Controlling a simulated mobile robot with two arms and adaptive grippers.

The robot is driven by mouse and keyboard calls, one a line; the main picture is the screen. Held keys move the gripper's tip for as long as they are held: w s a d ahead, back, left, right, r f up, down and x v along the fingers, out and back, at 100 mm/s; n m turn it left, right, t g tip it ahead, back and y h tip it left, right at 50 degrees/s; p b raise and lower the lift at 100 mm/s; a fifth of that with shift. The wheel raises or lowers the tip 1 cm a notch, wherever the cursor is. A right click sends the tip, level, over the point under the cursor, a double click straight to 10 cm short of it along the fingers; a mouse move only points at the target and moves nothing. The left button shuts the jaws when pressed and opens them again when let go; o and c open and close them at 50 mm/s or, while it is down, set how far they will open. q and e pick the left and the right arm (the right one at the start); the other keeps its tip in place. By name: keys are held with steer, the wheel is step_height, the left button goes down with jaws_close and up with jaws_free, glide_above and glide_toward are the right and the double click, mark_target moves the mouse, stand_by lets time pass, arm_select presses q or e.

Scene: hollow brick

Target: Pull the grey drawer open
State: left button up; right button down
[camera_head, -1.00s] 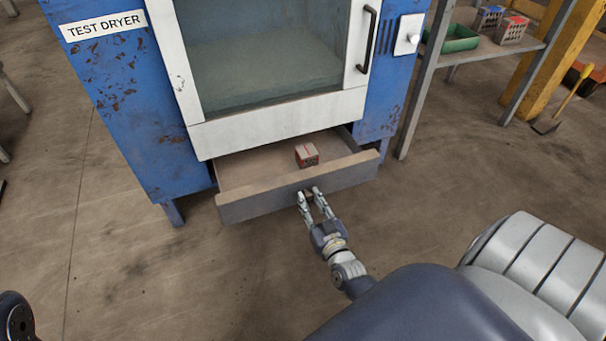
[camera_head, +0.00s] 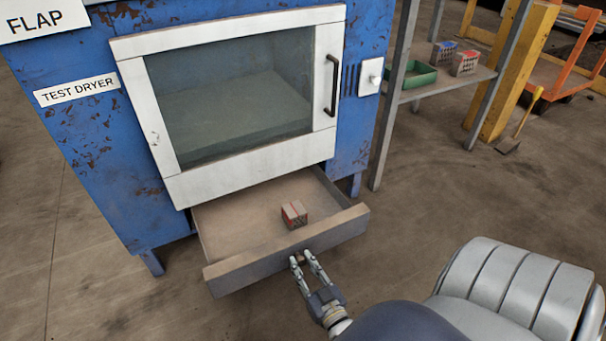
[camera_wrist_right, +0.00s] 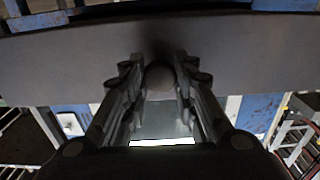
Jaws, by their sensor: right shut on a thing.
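The grey drawer (camera_head: 232,275) under the blue test dryer is pulled well out, and its inside shows. A small red-marked hollow brick (camera_head: 294,214) lies in it near the front panel. My right gripper (camera_head: 305,260) is at the drawer's front panel, with its fingers closed on the drawer's knob. In the right wrist view the round knob (camera_wrist_right: 160,76) sits between the two fingers, against the grey front panel (camera_wrist_right: 60,65). My left gripper is not in view.
The dryer's white-framed glass door (camera_head: 230,100) above the drawer is shut. A shelf with a green tray (camera_head: 413,75) and two bricks (camera_head: 464,63) stands at the right. An orange cart (camera_head: 565,75) is farther back. The floor before the drawer is clear.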

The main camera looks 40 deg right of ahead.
steer(key=c, duration=1.2)
jaws_free()
steer(key=shift+c, duration=0.2)
steer(key=shift+r, duration=0.1)
step_height(320, 180, up, 10)
